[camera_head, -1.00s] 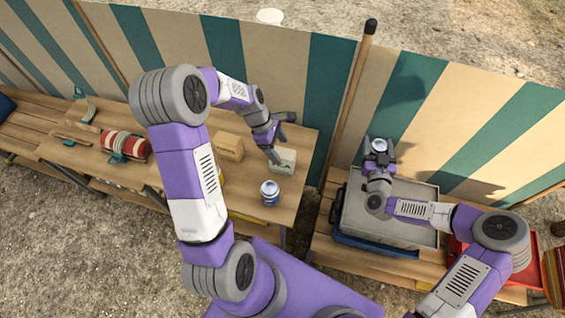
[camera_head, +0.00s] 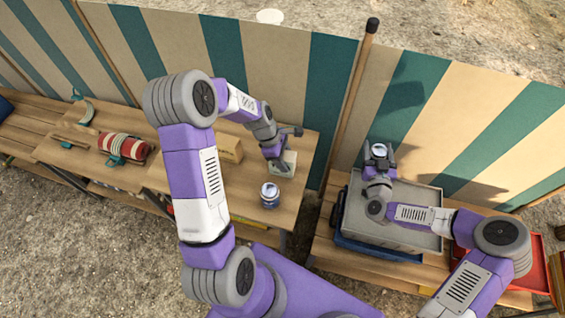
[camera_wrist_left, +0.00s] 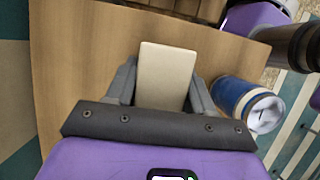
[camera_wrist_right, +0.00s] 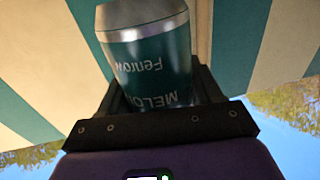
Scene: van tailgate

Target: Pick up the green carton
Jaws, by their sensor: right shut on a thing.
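A small pale carton, greenish cream (camera_head: 288,158), stands near the right end of the left table. My left gripper (camera_head: 280,148) is down over it. In the left wrist view the carton (camera_wrist_left: 166,78) sits between the two open fingers (camera_wrist_left: 165,95), one on each side, very close to its faces. My right gripper (camera_head: 377,160) is raised over the grey crate and is shut on a can (camera_head: 378,149). In the right wrist view the can (camera_wrist_right: 150,60) is teal with a silver rim and the words Fenrow and MELON.
A blue and white can (camera_head: 270,192) stands close beside the carton. A tan box (camera_head: 230,148) stands left of it. A red striped roll (camera_head: 122,147) lies further left. The grey crate (camera_head: 415,232) stands on the right bench, with a red tray (camera_head: 535,270) beyond. A striped cloth wall (camera_head: 280,75) runs behind.

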